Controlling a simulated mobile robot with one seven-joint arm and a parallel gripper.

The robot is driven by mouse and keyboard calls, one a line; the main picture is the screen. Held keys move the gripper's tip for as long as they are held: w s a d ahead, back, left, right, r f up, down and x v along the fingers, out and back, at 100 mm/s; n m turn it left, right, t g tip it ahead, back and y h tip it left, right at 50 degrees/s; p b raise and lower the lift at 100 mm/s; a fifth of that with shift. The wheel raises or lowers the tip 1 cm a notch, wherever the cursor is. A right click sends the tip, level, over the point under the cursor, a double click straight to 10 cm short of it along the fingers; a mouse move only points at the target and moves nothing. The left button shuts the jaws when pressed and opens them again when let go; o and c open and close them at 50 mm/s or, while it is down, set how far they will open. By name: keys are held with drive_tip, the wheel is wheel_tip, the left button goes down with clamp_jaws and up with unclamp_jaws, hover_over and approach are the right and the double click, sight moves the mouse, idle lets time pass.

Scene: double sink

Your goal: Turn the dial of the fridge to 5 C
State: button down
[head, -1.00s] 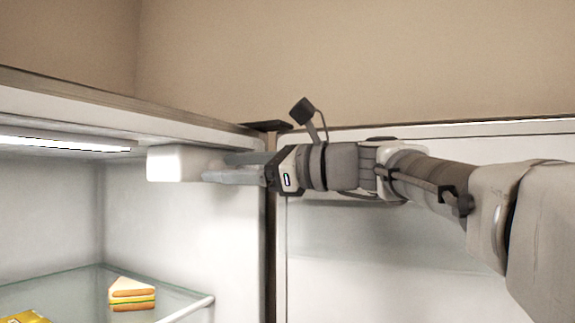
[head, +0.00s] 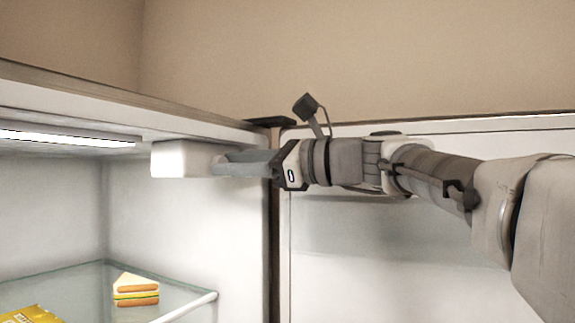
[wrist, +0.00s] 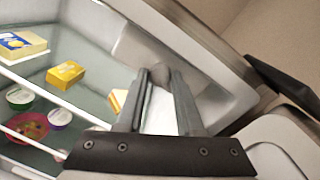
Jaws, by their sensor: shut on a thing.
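The fridge's white control box (head: 180,159) hangs under the ceiling of the compartment, near its right wall. In the wrist view the box (wrist: 135,45) is just ahead of my fingertips. A small grey round dial (wrist: 160,75) shows between the fingertips there. My gripper (head: 217,161) reaches in from the right and is shut on the dial; the wrist view shows both fingers (wrist: 160,85) beside it. The dial's markings and the set temperature cannot be read in either view.
The open fridge door (head: 400,235) stands behind my arm. A glass shelf (head: 80,285) below holds a sandwich (head: 135,289) and a yellow package (head: 33,314). The fridge lamp (head: 65,137) is left of the box. Lower shelves hold several tubs (wrist: 20,97).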

drive_tip(key=n+h+b, duration=0.1)
drive_tip(key=n+b, duration=0.4)
drive_tip(key=n, duration=0.5)
drive_tip(key=shift+n, duration=0.4)
idle(0.5)
drive_tip(key=c, duration=0.5)
unclamp_jaws()
drive_tip(key=shift+s, duration=0.1)
drive_tip(key=shift+c, duration=0.2)
drive_tip(key=shift+r, duration=0.1)
